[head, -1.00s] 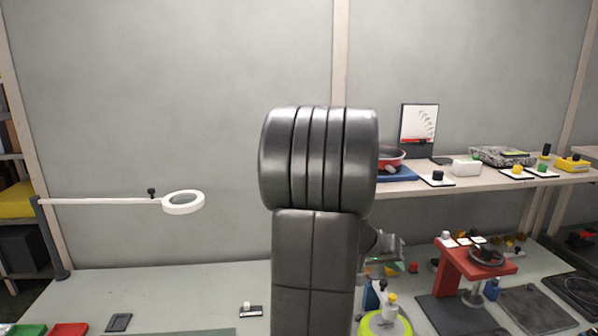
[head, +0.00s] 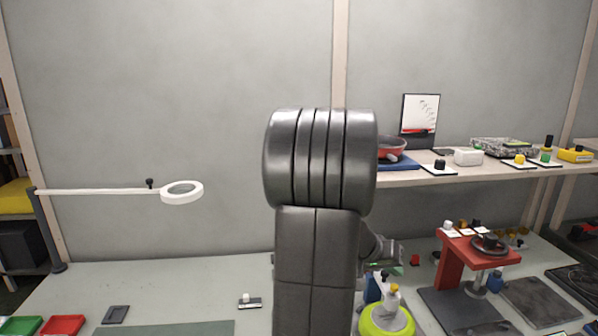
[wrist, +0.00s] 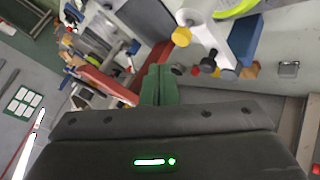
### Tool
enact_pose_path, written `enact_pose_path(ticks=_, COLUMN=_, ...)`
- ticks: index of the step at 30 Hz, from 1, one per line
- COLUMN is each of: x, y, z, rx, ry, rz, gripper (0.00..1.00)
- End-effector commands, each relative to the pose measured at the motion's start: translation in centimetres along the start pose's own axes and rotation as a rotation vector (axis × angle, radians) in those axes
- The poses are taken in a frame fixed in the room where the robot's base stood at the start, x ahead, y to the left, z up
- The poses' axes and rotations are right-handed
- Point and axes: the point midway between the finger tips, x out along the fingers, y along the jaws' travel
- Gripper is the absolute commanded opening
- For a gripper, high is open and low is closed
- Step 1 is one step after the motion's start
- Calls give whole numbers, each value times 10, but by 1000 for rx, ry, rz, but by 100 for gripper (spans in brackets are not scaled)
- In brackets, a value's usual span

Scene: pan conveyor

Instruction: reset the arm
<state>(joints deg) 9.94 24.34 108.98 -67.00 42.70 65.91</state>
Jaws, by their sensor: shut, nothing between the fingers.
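My gripper shows in the wrist view (wrist: 160,85), where its two green fingers are shut together with nothing between them. In the head view my dark grey arm stands upright in the middle and hides much of the table behind it. A small part of the wrist and gripper (head: 385,264) shows just right of the arm, above the table.
A lime-green round base (head: 386,322) with bottles stands close to my arm. A red stand (head: 452,262) is further right. A shelf (head: 440,178) holds a red pan (head: 391,150). A ring lamp (head: 182,193) reaches in from the left. The table's left middle is mostly clear.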

Motion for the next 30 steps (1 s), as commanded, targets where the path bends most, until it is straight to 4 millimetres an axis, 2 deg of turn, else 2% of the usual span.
enact_pose_path(ticks=3, x=10, y=-8, z=7, rx=1, ry=2, rz=0, gripper=0)
enact_pose_path(ticks=12, x=10, y=-7, z=6, rx=3, ry=3, rz=1, gripper=0)
enact_pose_path(ticks=18, x=-24, y=17, z=-18, rx=2, ry=2, rz=-1, gripper=0)
enact_pose_path(ticks=19, x=-21, y=16, z=-16, rx=0, ry=0, rz=-1, gripper=0)
enact_pose_path(ticks=21, x=-4, y=3, z=-3, rx=-3, ry=-4, rz=0, gripper=0)
enact_pose_path(ticks=25, x=12, y=-8, z=9, rx=-1, ry=-3, rz=0, gripper=0)
enact_pose_path(ticks=26, x=5, y=-2, z=2, rx=-1, ry=-2, rz=1, gripper=0)
enact_pose_path(ticks=30, x=3, y=-1, z=1, rx=-1, ry=-1, rz=2, gripper=0)
